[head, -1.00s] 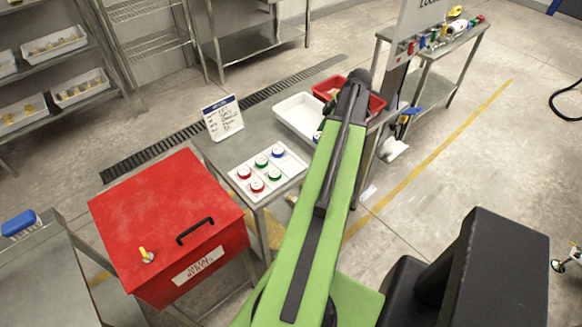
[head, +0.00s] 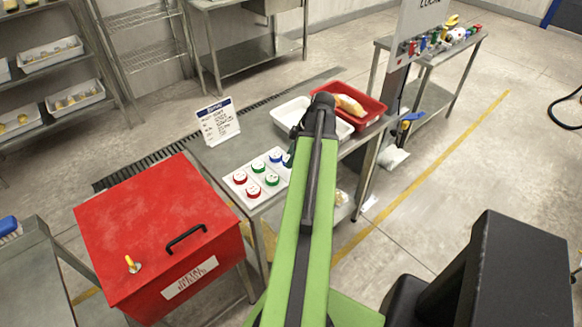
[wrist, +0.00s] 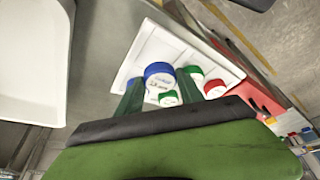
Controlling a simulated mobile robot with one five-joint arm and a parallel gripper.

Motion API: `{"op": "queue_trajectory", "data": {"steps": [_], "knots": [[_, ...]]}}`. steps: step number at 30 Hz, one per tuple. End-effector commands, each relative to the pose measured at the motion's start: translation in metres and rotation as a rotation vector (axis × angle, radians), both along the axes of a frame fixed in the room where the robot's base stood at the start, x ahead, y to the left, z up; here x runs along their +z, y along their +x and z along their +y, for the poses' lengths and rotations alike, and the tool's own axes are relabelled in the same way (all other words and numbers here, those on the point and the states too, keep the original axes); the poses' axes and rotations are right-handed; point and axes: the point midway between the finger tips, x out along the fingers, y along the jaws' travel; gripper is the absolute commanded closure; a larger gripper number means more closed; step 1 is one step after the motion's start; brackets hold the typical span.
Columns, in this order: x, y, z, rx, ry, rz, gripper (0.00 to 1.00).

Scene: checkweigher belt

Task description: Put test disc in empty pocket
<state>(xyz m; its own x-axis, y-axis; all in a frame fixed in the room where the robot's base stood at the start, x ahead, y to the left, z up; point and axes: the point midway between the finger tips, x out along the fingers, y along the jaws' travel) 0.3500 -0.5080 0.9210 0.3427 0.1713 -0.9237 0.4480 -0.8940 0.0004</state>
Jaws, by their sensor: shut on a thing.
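A white pocketed tray (head: 230,181) lies on the metal table, with red, green and blue discs in it. Its near right pocket looks empty, partly behind my arm in the head view. In the wrist view the white tray (wrist: 145,45) shows a bare area above two green discs (wrist: 195,73) and a red disc (wrist: 215,89). My gripper (wrist: 160,78) is shut on a blue disc (wrist: 158,70), which looks larger and nearer than the tray's discs. I cannot tell its height above the tray. In the head view my arm hides most of the gripper.
A white bin (head: 285,118) and a red bin (head: 372,108) stand behind the tray. A sign (head: 218,122) stands at the table's back left. A red box (head: 150,225) with a black handle is at the near left. Open floor lies to the right.

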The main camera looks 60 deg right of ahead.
Motion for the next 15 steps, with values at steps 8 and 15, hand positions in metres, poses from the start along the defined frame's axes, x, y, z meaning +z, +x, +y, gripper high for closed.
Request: {"op": "queue_trajectory", "data": {"steps": [8,15], "knots": [[-0.038,0.000,0.000,0.000,0.000,0.000,1.00],[-0.037,-0.001,-0.001,-0.001,0.000,0.000,1.00]]}}
